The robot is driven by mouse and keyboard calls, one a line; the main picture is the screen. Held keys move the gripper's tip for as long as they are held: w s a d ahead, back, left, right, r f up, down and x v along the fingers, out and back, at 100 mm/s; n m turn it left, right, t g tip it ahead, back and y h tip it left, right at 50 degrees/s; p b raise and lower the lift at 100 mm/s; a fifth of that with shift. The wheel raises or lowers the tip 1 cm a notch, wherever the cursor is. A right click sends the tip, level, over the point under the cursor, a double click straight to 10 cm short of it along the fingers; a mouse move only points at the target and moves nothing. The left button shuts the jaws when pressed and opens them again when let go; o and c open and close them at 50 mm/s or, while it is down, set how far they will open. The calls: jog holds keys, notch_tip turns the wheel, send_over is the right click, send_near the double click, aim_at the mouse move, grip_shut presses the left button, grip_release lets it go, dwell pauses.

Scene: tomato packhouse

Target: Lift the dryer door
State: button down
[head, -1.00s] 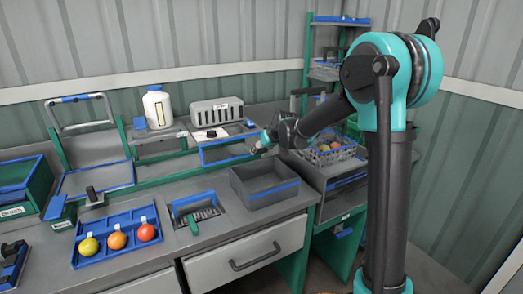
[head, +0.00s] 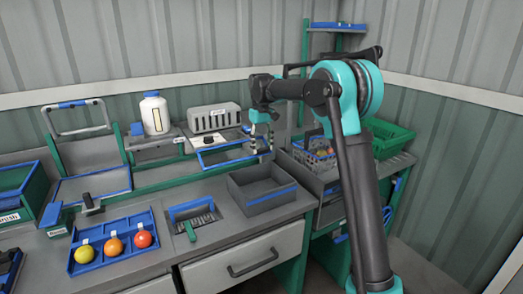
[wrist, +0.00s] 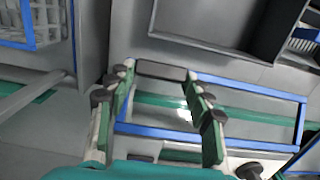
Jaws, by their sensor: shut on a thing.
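The dryer door is a see-through panel in a blue frame (head: 224,146), below the grey slotted dryer housing (head: 214,117) in the head view. In the wrist view its blue frame (wrist: 250,88) spans the middle right, with a dark handle bar (wrist: 160,70) at its upper left. My gripper (head: 261,149) points down at the door's right end in the head view. In the wrist view my gripper (wrist: 160,76) has a finger on each side of the dark bar and is shut on it. The door looks low; its exact angle is hard to tell.
A grey bin (head: 237,197) stands in front of the door. A white bottle (head: 154,114) stands left of the dryer. A wire basket of fruit (head: 312,158) and a green crate (head: 390,138) are to the right. A blue tray (head: 92,268) holds three fruits.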

jog(key=shift+w+a+r+g+h, duration=0.1)
jog(key=shift+w+r+g+h, duration=0.05)
jog(key=shift+r+g+h, duration=1.3)
jog(key=shift+f+g+y, duration=0.15)
jog(key=shift+g+y, duration=0.1)
jog(key=shift+g, duration=0.1)
jog(key=c, duration=0.6)
grip_release()
jog(key=shift+c, duration=0.2)
jog(key=v, duration=0.7)
jog(key=shift+r, duration=0.25)
jog(key=shift+w, duration=0.1)
